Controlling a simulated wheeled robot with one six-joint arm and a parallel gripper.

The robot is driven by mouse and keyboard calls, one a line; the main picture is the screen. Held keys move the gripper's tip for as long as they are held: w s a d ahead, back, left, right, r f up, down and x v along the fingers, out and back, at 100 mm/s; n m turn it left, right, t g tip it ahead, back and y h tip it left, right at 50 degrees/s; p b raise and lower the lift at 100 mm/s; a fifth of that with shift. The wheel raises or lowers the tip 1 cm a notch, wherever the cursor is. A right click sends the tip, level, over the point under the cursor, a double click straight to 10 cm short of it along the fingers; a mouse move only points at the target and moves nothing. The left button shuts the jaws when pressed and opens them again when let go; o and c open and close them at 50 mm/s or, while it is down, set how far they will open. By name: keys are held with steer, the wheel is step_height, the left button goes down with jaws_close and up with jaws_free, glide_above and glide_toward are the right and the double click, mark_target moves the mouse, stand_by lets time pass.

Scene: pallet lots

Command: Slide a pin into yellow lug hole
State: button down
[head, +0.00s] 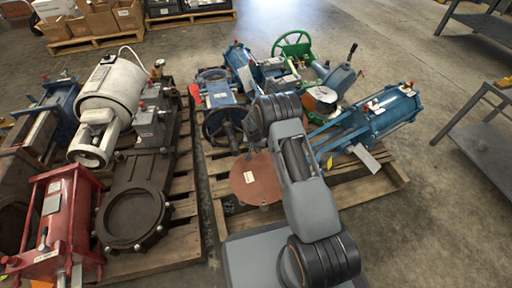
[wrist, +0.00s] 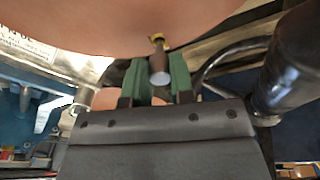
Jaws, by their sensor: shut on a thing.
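In the wrist view, my gripper (wrist: 158,80) has green fingers shut on a short grey pin (wrist: 159,68). The pin sticks out between the fingertips. A small yellow piece (wrist: 157,38) shows just beyond the pin's far end, in front of a brownish-pink round plate; it may be the yellow lug. Its hole cannot be made out, nor whether the pin touches it. In the head view my own arm hides the gripper and the pin.
The round plate (head: 256,178) lies on the right wooden pallet (head: 375,190), among blue valves and a green handwheel (head: 292,44). A black bar (wrist: 296,62) stands close right of my gripper. The left pallet holds a white actuator (head: 108,85) and red frame (head: 58,215).

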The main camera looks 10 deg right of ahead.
mark_target(254, 157)
steer(key=shift+d+f+b, duration=0.1)
steer(key=shift+f+b, duration=0.7)
steer(key=shift+f, duration=0.4)
steer(key=c, duration=0.9)
jaws_free()
steer(key=shift+r, duration=0.1)
step_height(254, 157, up, 14)
steer(key=s+a+p, duration=0.1)
steer(key=s+p, duration=0.1)
steer(key=p, duration=0.4)
steer(key=shift+a+f, duration=0.25)
steer(key=shift+w, duration=0.1)
